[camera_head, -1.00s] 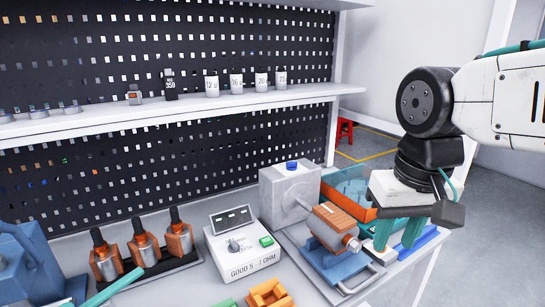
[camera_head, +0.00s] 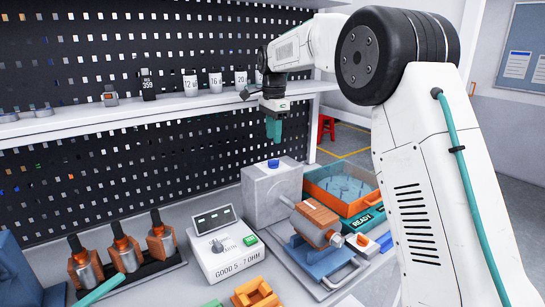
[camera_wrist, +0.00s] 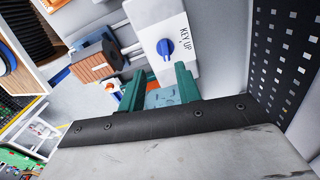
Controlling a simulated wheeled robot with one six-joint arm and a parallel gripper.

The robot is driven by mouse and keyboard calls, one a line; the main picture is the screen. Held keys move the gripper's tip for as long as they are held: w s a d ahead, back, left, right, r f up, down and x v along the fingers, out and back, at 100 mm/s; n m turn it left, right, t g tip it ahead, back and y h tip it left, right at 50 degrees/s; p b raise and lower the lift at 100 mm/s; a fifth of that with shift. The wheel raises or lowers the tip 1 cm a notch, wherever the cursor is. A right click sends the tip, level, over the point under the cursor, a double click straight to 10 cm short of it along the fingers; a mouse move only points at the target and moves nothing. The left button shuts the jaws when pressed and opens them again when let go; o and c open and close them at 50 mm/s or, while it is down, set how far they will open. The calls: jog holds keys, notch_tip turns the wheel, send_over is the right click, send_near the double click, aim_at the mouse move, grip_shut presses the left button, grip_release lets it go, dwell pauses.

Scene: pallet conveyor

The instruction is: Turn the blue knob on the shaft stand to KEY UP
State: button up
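The shaft stand is a light grey block (camera_head: 268,195) with a blue knob (camera_head: 273,163) on its top face. In the wrist view the blue knob (camera_wrist: 165,48) sits beside the printed words KEY UP (camera_wrist: 188,38). I cannot tell for sure which way its pointer faces. My gripper (camera_head: 274,138) hangs above the knob, fingers down, apart from it. In the wrist view my gripper (camera_wrist: 160,78) shows two teal fingers spread with a gap between them and nothing held.
A copper-wound rotor (camera_head: 317,220) lies on a blue cradle in front of the stand. An orange bin (camera_head: 345,197) stands to its right, an ohm meter (camera_head: 225,250) to its left. The shelf edge (camera_head: 150,115) runs behind my gripper.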

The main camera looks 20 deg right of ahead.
aim_at(272, 160)
jog(key=shift+w+f, duration=0.35)
jog(key=shift+w, duration=0.05)
jog(key=shift+w+a+f, duration=0.1)
jog(key=shift+f, duration=0.25)
notch_tip(272, 160, down, 7)
grip_shut()
